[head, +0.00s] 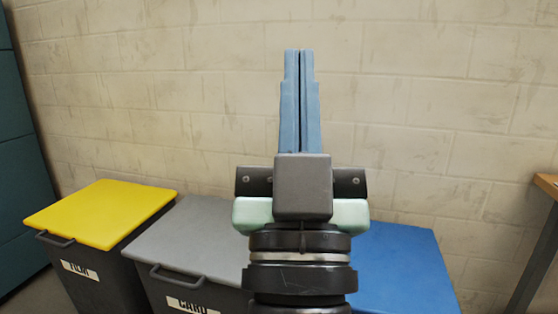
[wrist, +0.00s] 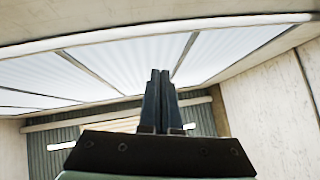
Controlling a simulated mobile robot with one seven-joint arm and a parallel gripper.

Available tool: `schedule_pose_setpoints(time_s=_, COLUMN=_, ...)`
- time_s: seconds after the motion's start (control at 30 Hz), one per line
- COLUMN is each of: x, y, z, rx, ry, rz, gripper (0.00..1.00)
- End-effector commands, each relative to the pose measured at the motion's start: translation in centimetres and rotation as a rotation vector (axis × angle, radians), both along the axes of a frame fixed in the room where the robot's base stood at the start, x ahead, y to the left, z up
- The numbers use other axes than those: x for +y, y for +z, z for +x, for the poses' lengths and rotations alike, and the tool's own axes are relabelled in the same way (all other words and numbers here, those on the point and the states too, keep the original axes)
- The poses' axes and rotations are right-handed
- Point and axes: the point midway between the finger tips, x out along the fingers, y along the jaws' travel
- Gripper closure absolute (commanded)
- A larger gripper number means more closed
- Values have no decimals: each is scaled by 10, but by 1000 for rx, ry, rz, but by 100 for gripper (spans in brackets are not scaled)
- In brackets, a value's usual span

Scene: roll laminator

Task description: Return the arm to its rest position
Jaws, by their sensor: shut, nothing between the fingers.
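My gripper (head: 299,55) points straight up in the middle of the head view, in front of the block wall. Its two long blue fingers lie together, and nothing is between them. My arm's black wrist rings show below it and run out of the bottom of the picture. In the wrist view the shut fingers (wrist: 160,75) point up towards a bright ceiling panel (wrist: 110,70). The rest of my arm is hidden, and no laminator is in view.
Three lidded bins stand along the block wall (head: 420,120): yellow (head: 100,212), grey (head: 185,240) and blue (head: 405,270), the last partly behind my gripper. A teal cabinet (head: 22,180) is at the left. A wooden table edge (head: 546,185) shows at the right.

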Motion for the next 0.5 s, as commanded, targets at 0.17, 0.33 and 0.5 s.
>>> schedule_pose_setpoints(time_s=0.17, x=17, y=75, z=-57, rx=-19, ry=37, rz=-2, gripper=100)
schedule_pose_setpoints(time_s=0.33, x=16, y=123, z=-51, rx=0, ry=35, rz=-2, gripper=100)
schedule_pose_setpoints(time_s=0.5, x=16, y=174, z=-50, rx=2, ry=35, rz=-2, gripper=100)
